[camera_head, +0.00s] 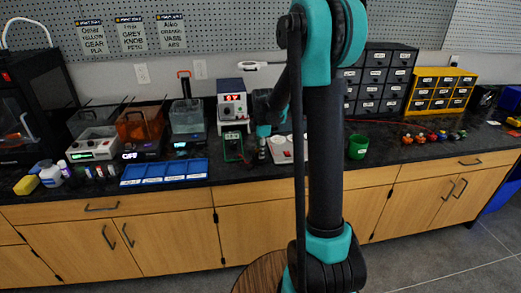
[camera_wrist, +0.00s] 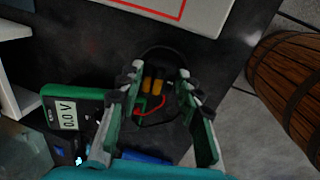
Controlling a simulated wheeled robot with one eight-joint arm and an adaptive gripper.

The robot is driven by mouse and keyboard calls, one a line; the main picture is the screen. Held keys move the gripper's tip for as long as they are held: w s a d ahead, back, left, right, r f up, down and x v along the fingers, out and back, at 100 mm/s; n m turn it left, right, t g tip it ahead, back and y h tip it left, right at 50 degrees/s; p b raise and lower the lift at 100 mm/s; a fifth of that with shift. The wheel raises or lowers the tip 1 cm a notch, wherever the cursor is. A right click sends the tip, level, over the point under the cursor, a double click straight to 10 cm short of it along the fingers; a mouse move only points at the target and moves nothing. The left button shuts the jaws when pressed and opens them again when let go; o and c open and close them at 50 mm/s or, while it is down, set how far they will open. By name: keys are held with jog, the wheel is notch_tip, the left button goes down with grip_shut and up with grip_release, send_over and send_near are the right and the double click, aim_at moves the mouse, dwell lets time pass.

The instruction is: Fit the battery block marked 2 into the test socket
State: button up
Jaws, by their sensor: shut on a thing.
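My gripper (camera_wrist: 159,88) points down at the dark counter in the wrist view, its fingers on either side of a dark piece with two orange-yellow parts (camera_wrist: 152,86). I take this piece to be the battery block; no number is readable on it. A red wire (camera_wrist: 152,110) curves just below it, at what seems to be the test socket, whose outline is lost in the dark. A green multimeter (camera_wrist: 68,113) reading 0.0 V lies to the left. In the head view my gripper (camera_head: 262,155) is low over the counter, right of the green-framed meter (camera_head: 233,149); the block is too small to make out.
A white plate with a red outline (camera_wrist: 170,8) lies beyond the gripper. A blue divided tray (camera_head: 165,172) is left on the counter (camera_head: 200,185). A green cup (camera_head: 357,147) stands right. A wooden barrel-like stool (camera_wrist: 290,85) stands off the counter's edge.

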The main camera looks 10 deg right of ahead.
jog(key=shift+f, duration=0.55)
dwell(0.8)
jog(key=o, duration=0.9)
notch_tip(320, 180, up, 11)
jog(key=s, duration=0.2)
dwell(0.6)
jog(key=shift+s+d+f, duration=0.1)
jog(key=shift+f, duration=0.05)
jog(key=s+d+f+m, duration=0.1)
jog(key=s+f+m, duration=0.3)
jog(key=s, duration=0.5)
jog(key=s+d+f+m+t, duration=0.1)
jog(key=s+f+m, duration=0.3)
jog(key=s+m, duration=0.4)
jog(key=s+d+f+m+t, duration=0.1)
jog(key=s+f+m, duration=0.3)
jog(key=s, duration=0.7)
jog(key=m, duration=0.2)
jog(key=shift+d+m, duration=0.3)
jog(key=shift+d, duration=0.05)
